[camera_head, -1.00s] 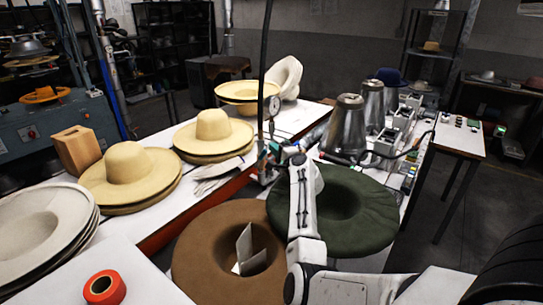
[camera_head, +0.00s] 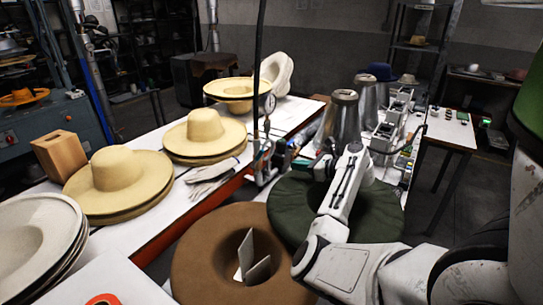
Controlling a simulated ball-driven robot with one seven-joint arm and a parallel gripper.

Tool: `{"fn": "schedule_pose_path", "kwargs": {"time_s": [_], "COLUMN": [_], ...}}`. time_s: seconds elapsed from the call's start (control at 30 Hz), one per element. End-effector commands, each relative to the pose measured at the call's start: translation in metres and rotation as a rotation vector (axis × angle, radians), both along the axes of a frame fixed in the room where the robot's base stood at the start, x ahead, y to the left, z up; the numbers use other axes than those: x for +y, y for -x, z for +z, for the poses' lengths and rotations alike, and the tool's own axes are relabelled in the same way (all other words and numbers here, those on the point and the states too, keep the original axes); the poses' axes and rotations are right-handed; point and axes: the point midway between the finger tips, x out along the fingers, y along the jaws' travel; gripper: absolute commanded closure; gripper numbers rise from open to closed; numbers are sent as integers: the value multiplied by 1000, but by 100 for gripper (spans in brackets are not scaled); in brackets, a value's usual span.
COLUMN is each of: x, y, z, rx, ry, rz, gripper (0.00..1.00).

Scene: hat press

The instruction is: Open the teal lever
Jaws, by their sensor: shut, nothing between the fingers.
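A small teal lever (camera_head: 263,157) shows on the pipework beside the gauge, at the edge of the long white table. It is tiny here, and I cannot tell its exact angle. My gripper (camera_head: 322,167) is at the far end of my white arm, to the right of the lever and apart from it. It is shut and empty; its fingers are small, dark and partly hidden by the arm. A round gauge (camera_head: 269,104) stands on the pipe above the lever.
A green hat (camera_head: 284,212) and a brown hat (camera_head: 205,270) lie below the pipework. Metal cones (camera_head: 343,116) stand behind my arm. White gloves (camera_head: 211,172) and stacked straw hats (camera_head: 118,170) fill the table's left. A dark vertical hose (camera_head: 257,60) rises near the gauge.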

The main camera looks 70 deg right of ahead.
Motion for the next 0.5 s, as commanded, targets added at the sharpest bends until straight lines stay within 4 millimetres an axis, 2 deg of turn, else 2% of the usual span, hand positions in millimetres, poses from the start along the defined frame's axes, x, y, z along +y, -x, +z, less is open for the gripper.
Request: {"fn": "schedule_pose_path", "kwargs": {"time_s": [0.1, 0.37, 0.5], "x": [-5, -17, -22], "y": [-24, -71, -89], "z": [-4, -17, -5], "rx": [-2, -2, -1], "ry": [-1, 1, 4], "rz": [5, 3, 2], "gripper": [100, 100, 100]}}
